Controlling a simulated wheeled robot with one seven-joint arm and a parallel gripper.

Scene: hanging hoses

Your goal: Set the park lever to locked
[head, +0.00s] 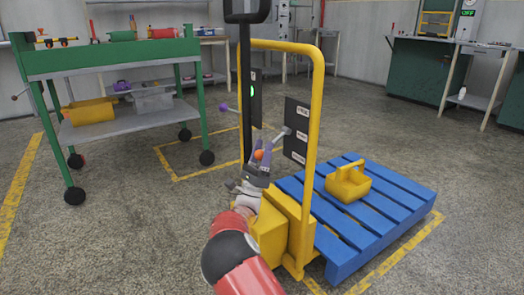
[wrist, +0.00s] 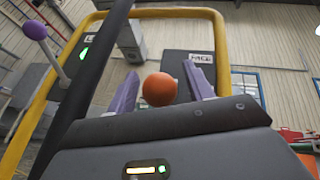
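A hand truck with a yellow tube frame (head: 314,120) stands before me. A lever with an orange ball knob (head: 259,154) is at its handle; the knob also shows in the wrist view (wrist: 159,89). My gripper (head: 259,160) has purple fingers, open on either side of the orange knob, with gaps visible in the wrist view. Another lever has a purple knob (head: 223,107), left of a panel with a green light (head: 251,91). I cannot tell which lever is the park lever.
A black upright post (head: 246,60) stands close to my gripper. A blue pallet (head: 390,205) with a yellow block (head: 348,182) lies to the right. A green wheeled bench (head: 110,58) stands at left. Floor between bench and truck is clear.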

